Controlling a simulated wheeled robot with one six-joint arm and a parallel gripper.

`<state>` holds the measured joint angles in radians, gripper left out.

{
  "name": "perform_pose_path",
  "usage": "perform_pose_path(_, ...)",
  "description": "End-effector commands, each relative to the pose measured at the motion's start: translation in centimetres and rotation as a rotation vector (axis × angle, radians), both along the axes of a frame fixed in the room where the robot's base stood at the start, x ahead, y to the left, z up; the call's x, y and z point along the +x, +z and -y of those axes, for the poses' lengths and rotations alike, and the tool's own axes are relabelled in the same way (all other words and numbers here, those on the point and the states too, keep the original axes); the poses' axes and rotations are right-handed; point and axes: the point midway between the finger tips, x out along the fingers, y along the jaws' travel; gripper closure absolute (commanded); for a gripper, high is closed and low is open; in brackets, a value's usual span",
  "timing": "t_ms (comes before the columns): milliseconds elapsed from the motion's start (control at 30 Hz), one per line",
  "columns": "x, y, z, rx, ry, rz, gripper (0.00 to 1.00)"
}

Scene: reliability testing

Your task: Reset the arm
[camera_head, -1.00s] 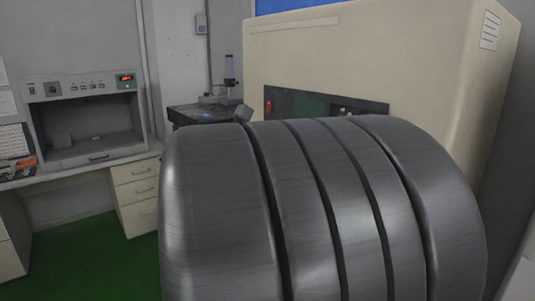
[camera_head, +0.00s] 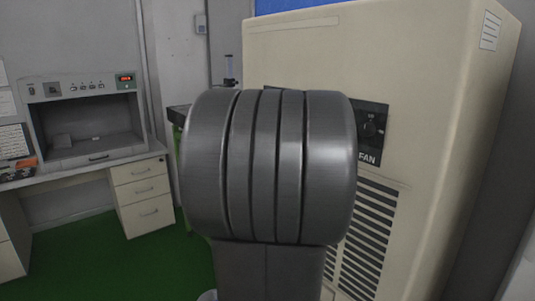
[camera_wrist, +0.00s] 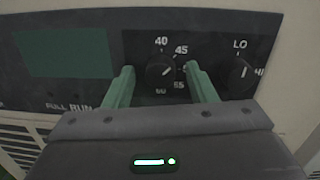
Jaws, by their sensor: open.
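My gripper (camera_wrist: 160,86) shows in the wrist view with its two greenish fingers spread apart and nothing between them. It is in front of a dark control panel with a round dial (camera_wrist: 161,70) marked 40 to 60, which shows between the fingers. Whether the fingertips touch the panel I cannot tell. A second knob (camera_wrist: 242,70), marked LO, is to the right. In the head view my arm's large grey ribbed link fills the middle and hides the gripper and much of the panel (camera_head: 372,130).
The tall cream machine (camera_head: 440,110) with a vented front stands behind my arm. At left, a grey instrument with a red display (camera_head: 88,85) stands on a desk (camera_head: 75,180) with drawers. Green floor (camera_head: 110,262) is clear at lower left.

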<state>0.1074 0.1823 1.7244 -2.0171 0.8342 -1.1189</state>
Motion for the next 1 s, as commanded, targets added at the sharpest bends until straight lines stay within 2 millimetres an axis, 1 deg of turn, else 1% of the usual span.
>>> perform_pose_path(33,-0.02,-0.52,-0.09,0.03,0.002,0.042,0.49)
perform_pose_path(1000,0.0,-0.34,-0.15,0.633,-0.001,0.812,0.49)
